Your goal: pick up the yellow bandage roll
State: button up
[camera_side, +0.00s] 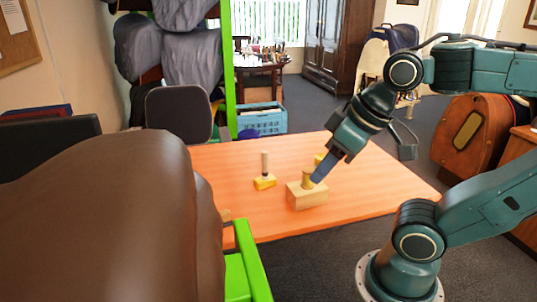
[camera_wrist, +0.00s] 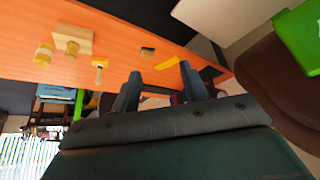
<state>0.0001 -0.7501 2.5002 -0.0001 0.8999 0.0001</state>
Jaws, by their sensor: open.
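The yellow roll (camera_side: 319,158) stands on the orange table, partly hidden behind my gripper (camera_side: 322,170) in the side view. In the wrist view the yellow roll (camera_wrist: 44,54) shows as a short cylinder at the far left, well outside the jaws. My gripper points down and left above the table, and in the side view its tip overlaps the wooden block with a round post (camera_side: 307,196). I cannot tell whether they touch. In the wrist view my gripper (camera_wrist: 159,80) has its two dark fingers apart with nothing held between them.
A yellow base with an upright peg (camera_side: 264,181) stands left of the block. The wrist view also shows a small dark block (camera_wrist: 147,52) and a flat yellow piece (camera_wrist: 167,63). A brown chair back (camera_side: 110,220) fills the left foreground. The table's right side (camera_side: 390,190) is clear.

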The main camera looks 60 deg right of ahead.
jog(key=o, duration=0.8)
jog(key=w+d+f+m+g+h, duration=0.1)
jog(key=w+d+m+g+h, duration=0.15)
jog(key=w+d+m, duration=1.3)
jog(key=d+f+m+g, duration=0.1)
jog(key=d+f, duration=0.5)
jog(key=d, duration=0.5)
jog(key=w+d+f+m+g+h, duration=0.1)
jog(key=d+f, duration=0.5)
jog(key=d, duration=0.5)
jog(key=w+d+f+m+g+h, duration=0.1)
jog(key=d+f, duration=0.6)
jog(key=d, duration=0.4)
jog(key=shift+w+d, duration=0.15)
jog(key=shift+d, duration=0.1)
